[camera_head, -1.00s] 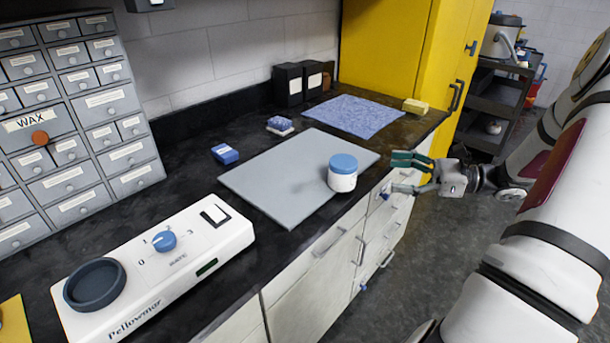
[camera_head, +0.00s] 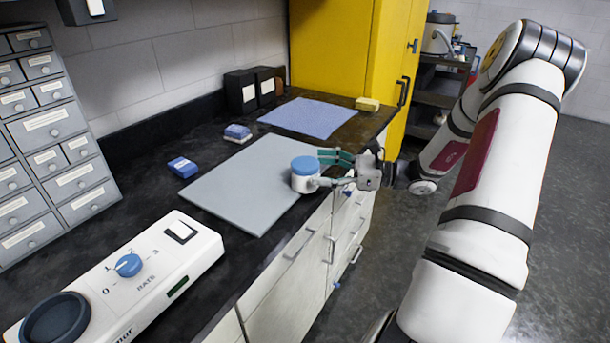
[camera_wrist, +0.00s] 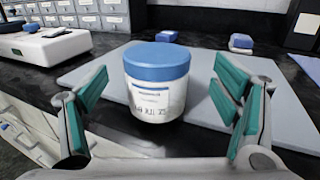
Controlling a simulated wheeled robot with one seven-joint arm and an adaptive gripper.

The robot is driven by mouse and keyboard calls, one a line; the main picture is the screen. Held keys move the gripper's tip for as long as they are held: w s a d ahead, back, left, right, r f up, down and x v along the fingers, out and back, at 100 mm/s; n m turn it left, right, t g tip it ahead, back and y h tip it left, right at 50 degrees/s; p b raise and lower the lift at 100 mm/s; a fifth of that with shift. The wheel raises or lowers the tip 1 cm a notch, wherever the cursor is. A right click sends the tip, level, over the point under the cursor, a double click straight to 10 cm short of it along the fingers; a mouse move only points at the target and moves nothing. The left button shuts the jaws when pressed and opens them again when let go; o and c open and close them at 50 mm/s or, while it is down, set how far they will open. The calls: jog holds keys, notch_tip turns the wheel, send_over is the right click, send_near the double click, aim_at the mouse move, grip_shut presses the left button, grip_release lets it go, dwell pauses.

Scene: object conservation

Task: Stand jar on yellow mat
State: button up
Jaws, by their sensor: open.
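The white jar (camera_head: 304,182) with a blue lid stands upright on a grey mat (camera_head: 240,190), near the counter's front edge. In the wrist view the jar (camera_wrist: 157,98) shows a printed label and sits centred between the fingers. My gripper (camera_head: 321,168) is open at the jar's right side, its green-padded fingertips reaching to either side of it. In the wrist view the gripper (camera_wrist: 160,90) shows a gap on both sides of the jar. No yellow mat shows in the current views.
A white device with a blue dial (camera_head: 128,265) stands at front left. A blue box (camera_head: 183,167), a blue-and-white block (camera_head: 237,133), a blue cloth (camera_head: 310,117) and a yellow sponge (camera_head: 367,104) lie on the counter. A drawer cabinet (camera_head: 55,130) stands left.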

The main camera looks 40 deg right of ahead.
aim_at(305, 163)
jog(key=x, duration=0.4)
jog(key=shift+a, duration=0.25)
jog(key=c, duration=1.4)
jog(key=shift+r, duration=0.1)
jog(key=shift+c, duration=0.7)
jog(key=shift+r, duration=0.1)
